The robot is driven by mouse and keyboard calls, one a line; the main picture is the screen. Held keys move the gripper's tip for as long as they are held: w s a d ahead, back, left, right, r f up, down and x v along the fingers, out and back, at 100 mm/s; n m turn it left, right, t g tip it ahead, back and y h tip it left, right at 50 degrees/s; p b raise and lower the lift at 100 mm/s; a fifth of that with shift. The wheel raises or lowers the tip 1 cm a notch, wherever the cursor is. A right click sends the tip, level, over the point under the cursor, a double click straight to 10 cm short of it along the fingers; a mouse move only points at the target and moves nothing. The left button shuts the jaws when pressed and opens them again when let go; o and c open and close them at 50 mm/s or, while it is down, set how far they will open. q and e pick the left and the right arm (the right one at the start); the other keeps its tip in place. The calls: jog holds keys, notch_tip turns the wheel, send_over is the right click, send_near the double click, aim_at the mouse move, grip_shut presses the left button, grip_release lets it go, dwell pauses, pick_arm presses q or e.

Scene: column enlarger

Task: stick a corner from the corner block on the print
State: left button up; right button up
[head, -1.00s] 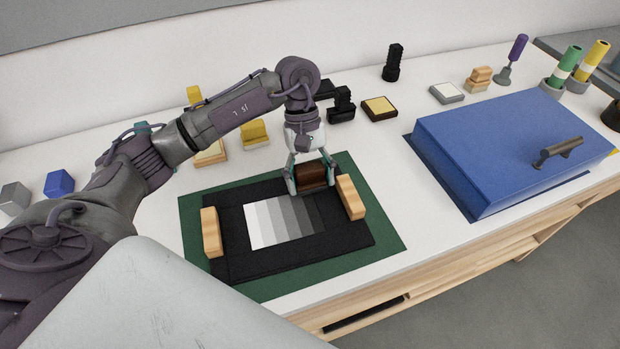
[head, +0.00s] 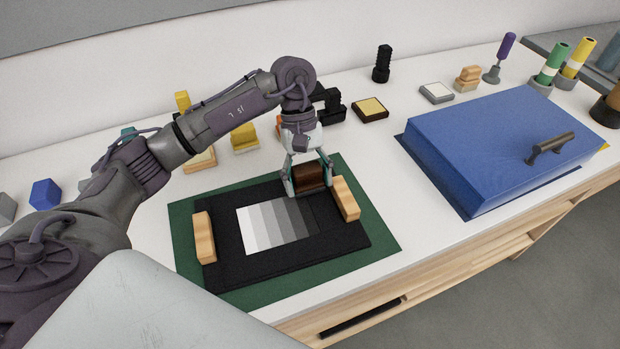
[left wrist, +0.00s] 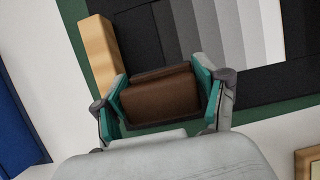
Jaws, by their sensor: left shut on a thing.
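The print (head: 275,226) is a strip of grey steps from white to near black. It lies on a black board (head: 262,267), also seen in the left wrist view (left wrist: 143,33). My left gripper (head: 309,186) is shut on a dark brown block (head: 310,177), which looks like the corner block. The block fills the space between the teal fingers in the left wrist view (left wrist: 160,98). It is at the board's far right corner, beyond the print's dark end. Whether it touches the board is unclear. No separate corner is discernible. My right gripper is out of view.
Wooden blocks stand at the board's left (head: 204,238) and right (head: 346,199), the right one close to my gripper. A green mat (head: 375,250) lies beneath. A blue lidded box (head: 490,150) is to the right. A dark tray with a yellow pad (head: 370,109) stands behind.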

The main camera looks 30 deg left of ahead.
pick_arm(q)
jog(key=shift+s+a+b, duration=0.65)
jog(key=shift+s+a, duration=1)
jog(key=shift+f, duration=0.15)
jog(key=shift+f+b, duration=0.45)
jog(key=shift+b, duration=0.4)
dwell(0.6)
jog(key=shift+w, duration=0.1)
jog(key=shift+w+d+b, duration=0.95)
jog(key=shift+w+d, duration=0.75)
jog(key=shift+d, duration=0.05)
jog(key=shift+r, duration=0.1)
